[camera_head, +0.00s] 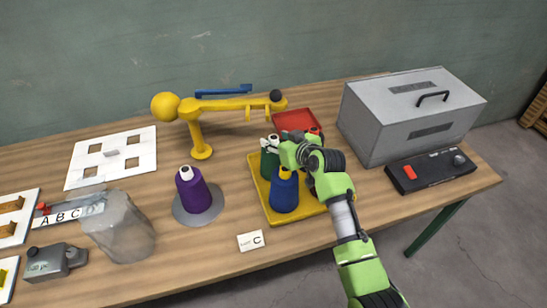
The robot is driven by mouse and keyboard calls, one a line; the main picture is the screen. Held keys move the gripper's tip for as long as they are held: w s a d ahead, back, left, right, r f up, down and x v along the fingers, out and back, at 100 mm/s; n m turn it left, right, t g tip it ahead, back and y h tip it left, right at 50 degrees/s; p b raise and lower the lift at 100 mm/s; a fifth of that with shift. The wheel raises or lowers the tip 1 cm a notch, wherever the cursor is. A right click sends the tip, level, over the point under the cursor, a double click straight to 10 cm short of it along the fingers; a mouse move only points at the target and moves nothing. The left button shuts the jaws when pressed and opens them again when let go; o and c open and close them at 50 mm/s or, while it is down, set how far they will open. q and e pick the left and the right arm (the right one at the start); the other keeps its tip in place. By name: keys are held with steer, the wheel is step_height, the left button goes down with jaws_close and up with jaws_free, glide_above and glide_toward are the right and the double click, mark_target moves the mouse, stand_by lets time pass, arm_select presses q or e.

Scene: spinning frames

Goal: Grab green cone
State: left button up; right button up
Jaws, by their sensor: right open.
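The green cone (269,163) stands upright at the back left of a yellow tray (257,187), behind the blue cone. My right gripper (269,144) is open at the top of the green cone, with its fingers around or just beside the tip; I cannot tell which. My right arm comes in from the lower right and covers part of the tray. A blue cone (284,195) with a yellow tip stands at the tray's front. A red cone (313,134) is mostly hidden behind my arm. My left gripper is not in view.
A purple cone (188,198) stands on a grey disc left of the tray. A yellow arm-like stand (200,140) rises behind. A red tray (296,119), a grey metal box (375,130) and a black control box (430,172) are right. A card marked C (250,241) lies in front.

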steer(key=shift+w+a+f, duration=0.15)
steer(key=shift+w+f, duration=0.05)
steer(key=shift+w, duration=0.05)
jaws_close()
steer(key=shift+r, duration=0.15)
steer(key=shift+w+r, duration=0.1)
